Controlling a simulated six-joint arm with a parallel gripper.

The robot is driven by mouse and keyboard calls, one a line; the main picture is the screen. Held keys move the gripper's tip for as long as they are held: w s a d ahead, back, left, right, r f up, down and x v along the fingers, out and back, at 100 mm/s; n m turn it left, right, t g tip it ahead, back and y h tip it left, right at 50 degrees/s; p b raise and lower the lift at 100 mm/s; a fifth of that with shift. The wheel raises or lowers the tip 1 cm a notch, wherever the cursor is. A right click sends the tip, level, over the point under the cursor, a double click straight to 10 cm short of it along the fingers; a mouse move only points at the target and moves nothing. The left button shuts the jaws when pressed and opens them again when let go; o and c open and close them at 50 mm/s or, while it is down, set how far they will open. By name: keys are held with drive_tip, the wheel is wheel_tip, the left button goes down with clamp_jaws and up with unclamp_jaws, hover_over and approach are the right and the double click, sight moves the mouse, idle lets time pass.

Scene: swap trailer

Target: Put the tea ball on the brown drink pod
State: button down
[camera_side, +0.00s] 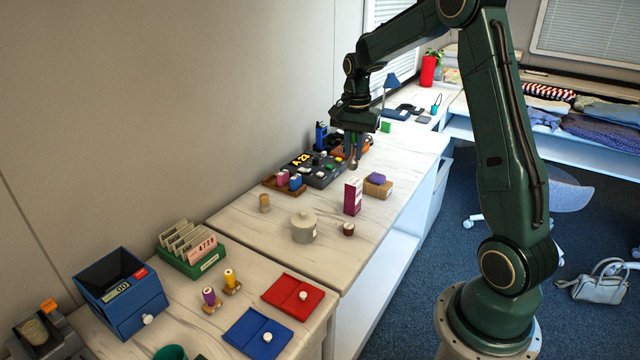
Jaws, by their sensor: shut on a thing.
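My gripper (354,152) points down over the back part of the pale wooden counter, near the dark control box. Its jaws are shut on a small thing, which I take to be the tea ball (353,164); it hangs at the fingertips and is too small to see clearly. A small dark brown round pod with a pale top, which looks like the brown drink pod (348,229), stands on the counter, nearer the camera than the gripper and apart from it.
A magenta-and-white carton (353,196) stands between pod and gripper. A lidded beige pot (303,228) is left of the pod. A cardboard box with a purple thing (378,186) is at the right. The black box with yellow lettering (314,168) lies behind. The counter's front is clear.

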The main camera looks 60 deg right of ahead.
sight(352, 169)
wheel_tip(352, 169, down, 14)
idle(0.4)
drive_tip(key=shift+f, duration=2.05)
drive_tip(key=c, duration=1.4)
unclamp_jaws()
drive_tip(key=shift+f, duration=0.1)
wheel_tip(352, 169, up, 12)
drive_tip(key=shift+r, duration=0.15)
